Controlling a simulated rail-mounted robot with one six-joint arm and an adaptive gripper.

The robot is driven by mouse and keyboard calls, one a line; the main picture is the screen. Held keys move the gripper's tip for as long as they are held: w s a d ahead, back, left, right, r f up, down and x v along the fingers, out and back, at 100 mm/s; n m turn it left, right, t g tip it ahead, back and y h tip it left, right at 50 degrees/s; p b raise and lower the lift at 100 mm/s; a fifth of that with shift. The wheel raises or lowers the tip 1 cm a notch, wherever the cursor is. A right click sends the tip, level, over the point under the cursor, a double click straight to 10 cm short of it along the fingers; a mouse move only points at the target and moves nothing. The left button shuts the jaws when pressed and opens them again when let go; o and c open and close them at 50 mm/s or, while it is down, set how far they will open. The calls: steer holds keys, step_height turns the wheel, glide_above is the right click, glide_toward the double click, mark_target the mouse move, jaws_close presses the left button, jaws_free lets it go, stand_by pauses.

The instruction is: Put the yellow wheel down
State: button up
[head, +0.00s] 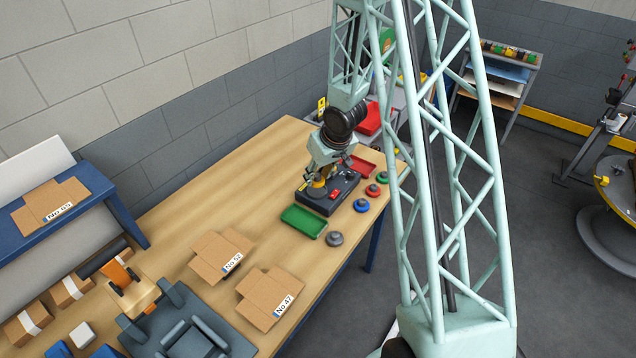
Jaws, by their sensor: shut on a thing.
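My gripper (321,178) points down over a dark machine base (345,186) on the wooden workbench. It is shut on the yellow wheel (317,190), of which only a small yellow part shows at the fingertips, over the left part of the base. The fingers hide much of the wheel. At this size I cannot tell whether the wheel touches the base.
A green tray (304,221) lies in front of the base and a red tray (362,164) behind it. Grey (334,239), blue (361,205), red (373,190) and green (382,177) wheels line the bench's right side. Flat cartons (222,256) lie nearer. Bare wood lies left of the base.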

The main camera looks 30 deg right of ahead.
mark_target(319, 180)
steer(key=shift+f, duration=0.15)
steer(key=shift+f+b, duration=0.45)
steer(key=shift+f, duration=1.15)
steer(key=shift+f, duration=0.3)
steer(key=o, duration=0.9)
steer(key=shift+r, duration=0.2)
steer(key=shift+r, duration=0.4)
steer(key=shift+p+v, duration=1.6)
steer(key=shift+v, duration=4.15)
steer(key=shift+s+f, duration=0.1)
steer(key=shift+s, duration=0.05)
